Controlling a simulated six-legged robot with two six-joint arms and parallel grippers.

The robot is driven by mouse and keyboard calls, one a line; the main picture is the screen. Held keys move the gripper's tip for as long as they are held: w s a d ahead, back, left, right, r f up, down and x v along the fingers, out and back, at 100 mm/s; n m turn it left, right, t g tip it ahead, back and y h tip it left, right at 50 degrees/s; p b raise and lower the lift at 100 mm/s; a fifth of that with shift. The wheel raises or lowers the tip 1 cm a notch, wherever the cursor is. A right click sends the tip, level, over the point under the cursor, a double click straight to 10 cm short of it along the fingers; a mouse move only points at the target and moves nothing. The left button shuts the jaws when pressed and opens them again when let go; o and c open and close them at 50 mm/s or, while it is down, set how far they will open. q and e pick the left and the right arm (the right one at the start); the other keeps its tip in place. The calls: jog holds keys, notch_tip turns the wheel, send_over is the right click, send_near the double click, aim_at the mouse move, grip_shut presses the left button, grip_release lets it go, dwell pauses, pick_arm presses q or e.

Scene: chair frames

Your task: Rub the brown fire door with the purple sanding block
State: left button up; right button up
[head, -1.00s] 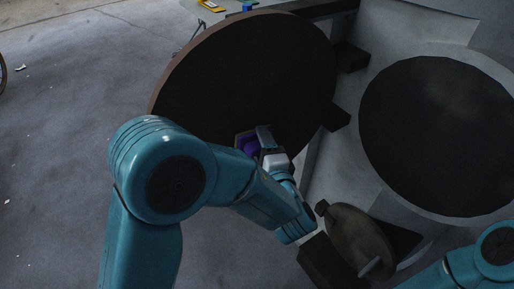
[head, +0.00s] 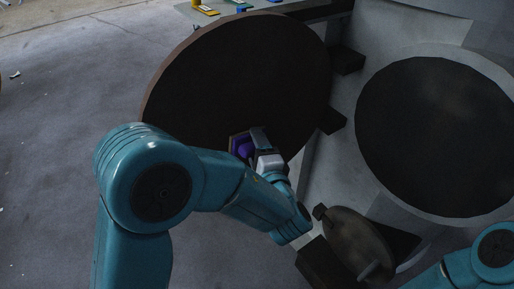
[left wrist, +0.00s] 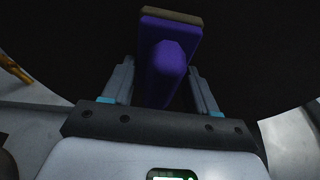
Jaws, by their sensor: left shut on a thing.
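The brown fire door (head: 235,75) is a large round dark disc with a brown rim, standing open in the upper middle of the head view. My left gripper (head: 250,144) is in front of its lower part, shut on the purple sanding block (head: 241,147). In the left wrist view the block (left wrist: 166,60) shows a purple grip and a tan pad edge at its far end, between the fingers (left wrist: 160,85). The dark door fills the background there. I cannot tell whether the pad touches the door. My right gripper is not in view.
A round dark opening (head: 435,135) in a pale grey body is at the right. A smaller oval hatch (head: 358,243) is below it. Dark hinge blocks (head: 347,60) stick out beside the door. A table with small coloured items (head: 205,8) is at the top. Grey floor lies open at left.

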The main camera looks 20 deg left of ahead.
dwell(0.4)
pick_arm(q)
jog(key=shift+w+d+b, duration=0.4)
jog(key=shift+w+d, duration=0.2)
jog(key=shift+w, duration=0.2)
jog(key=shift+b, duration=0.5)
jog(key=shift+b, duration=0.5)
dwell(0.4)
jog(key=shift+s+a+b, duration=0.4)
jog(key=shift+s+b, duration=0.15)
jog(key=shift+s+a, duration=0.2)
jog(key=shift+s, duration=0.1)
